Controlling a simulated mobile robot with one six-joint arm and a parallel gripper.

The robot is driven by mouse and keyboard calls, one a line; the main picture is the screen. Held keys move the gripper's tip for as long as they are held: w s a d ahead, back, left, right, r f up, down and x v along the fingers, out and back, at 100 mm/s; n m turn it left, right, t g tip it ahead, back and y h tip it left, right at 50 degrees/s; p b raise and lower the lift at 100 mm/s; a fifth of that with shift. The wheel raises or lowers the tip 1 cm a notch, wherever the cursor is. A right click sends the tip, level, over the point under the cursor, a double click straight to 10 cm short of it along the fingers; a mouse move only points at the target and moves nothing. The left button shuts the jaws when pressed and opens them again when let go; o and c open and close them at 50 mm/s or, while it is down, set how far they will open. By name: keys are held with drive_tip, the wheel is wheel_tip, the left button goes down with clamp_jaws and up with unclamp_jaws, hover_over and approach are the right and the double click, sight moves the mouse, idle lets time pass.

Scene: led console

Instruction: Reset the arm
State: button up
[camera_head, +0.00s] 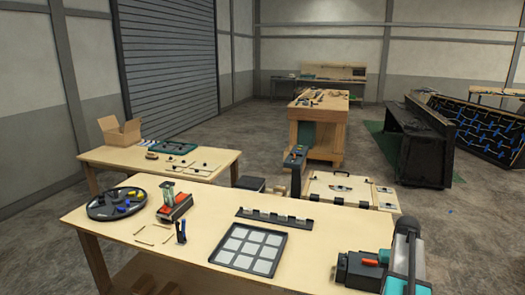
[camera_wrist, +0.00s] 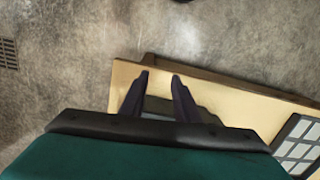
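My gripper (camera_wrist: 160,75) shows in the wrist view with its two dark fingers apart and nothing between them. It is open, over the edge of a wooden table (camera_wrist: 122,82). A dark grey patch shows between the lower parts of the fingers; I cannot tell what it is. In the head view a teal and grey part of my arm (camera_head: 404,254) shows at the lower right, over the right end of the front table (camera_head: 321,240). A black part with an orange piece is beside it; the fingers cannot be made out clearly there.
A black tray with pale squares (camera_head: 249,249) lies mid-table; a black strip rack (camera_head: 274,217) is behind it. A round black tray (camera_head: 103,212) and a red-and-grey device (camera_head: 176,207) stand at left. A second table (camera_head: 216,158) is behind. Bare tabletop lies right of the square tray.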

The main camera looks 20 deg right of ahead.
drive_tip(key=a+f+n+g+b, duration=0.3)
drive_tip(key=a+f+b, duration=0.2)
drive_tip(key=a+f, duration=2.3)
drive_tip(key=s+a+f+n+g+b, duration=0.2)
drive_tip(key=s+a+f+b, duration=0.3)
drive_tip(key=s+a+f, duration=1.2)
drive_tip(key=shift+s+a+f+n+h+b, duration=0.35)
drive_tip(key=shift+s+a+n, duration=0.25)
drive_tip(key=shift+s+a, duration=0.55)
drive_tip(key=shift+w+a, duration=0.1)
drive_tip(key=shift+w, duration=0.05)
